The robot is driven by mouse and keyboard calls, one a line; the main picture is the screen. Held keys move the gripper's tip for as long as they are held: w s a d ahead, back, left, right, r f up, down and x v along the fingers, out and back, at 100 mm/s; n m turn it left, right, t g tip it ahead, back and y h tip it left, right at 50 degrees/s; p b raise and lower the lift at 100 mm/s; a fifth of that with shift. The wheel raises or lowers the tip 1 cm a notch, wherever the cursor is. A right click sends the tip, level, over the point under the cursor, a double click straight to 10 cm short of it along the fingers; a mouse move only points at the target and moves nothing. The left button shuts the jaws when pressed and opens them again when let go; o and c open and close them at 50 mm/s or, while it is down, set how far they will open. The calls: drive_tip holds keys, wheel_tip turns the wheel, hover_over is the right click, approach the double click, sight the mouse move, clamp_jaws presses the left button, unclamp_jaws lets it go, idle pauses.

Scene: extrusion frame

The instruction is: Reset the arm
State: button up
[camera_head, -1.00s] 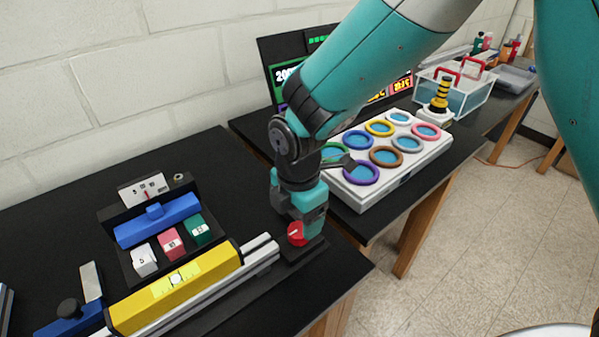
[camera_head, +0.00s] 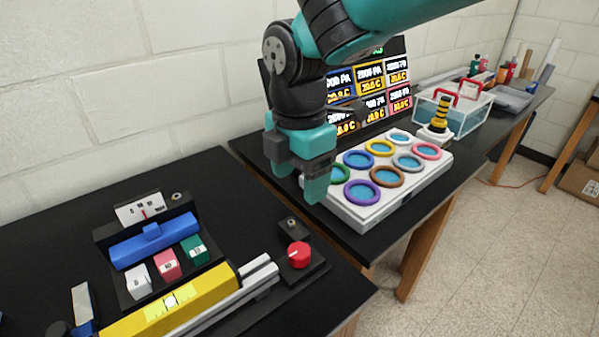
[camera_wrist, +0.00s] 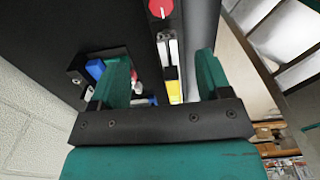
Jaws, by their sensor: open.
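My gripper (camera_head: 308,170) hangs from my teal and black arm above the gap between the two black tables, just left of the white tray with coloured rings. In the wrist view my gripper (camera_wrist: 160,75) has its two teal fingers wide apart with nothing between them. Below it lie the red knob (camera_wrist: 160,8) and the silver rail with a yellow block (camera_wrist: 174,88). In the head view the red knob (camera_head: 299,255) stands clear of my gripper on its black base, at the end of the yellow block (camera_head: 175,299).
The white tray (camera_head: 432,173) with several ringed blue wells stands close to my gripper. A display (camera_head: 370,85) is behind it. A clear box with red handles (camera_head: 478,109) is further back. A blue bar (camera_head: 155,240) and small blocks lie on the near table (camera_head: 70,225).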

drive_tip(key=s+d+r+m+y, duration=0.1)
drive_tip(key=s+d+m+y, duration=0.1)
drive_tip(key=s+d+m, duration=0.4)
drive_tip(key=s+d+r+m+y, duration=0.1)
drive_tip(key=s+d+m, duration=0.4)
drive_tip(key=s+m, duration=0.5)
drive_tip(key=shift+s+d+r+m+y, duration=0.2)
drive_tip(key=shift+d+r+m+y, duration=0.15)
drive_tip(key=shift+m+y, duration=0.4)
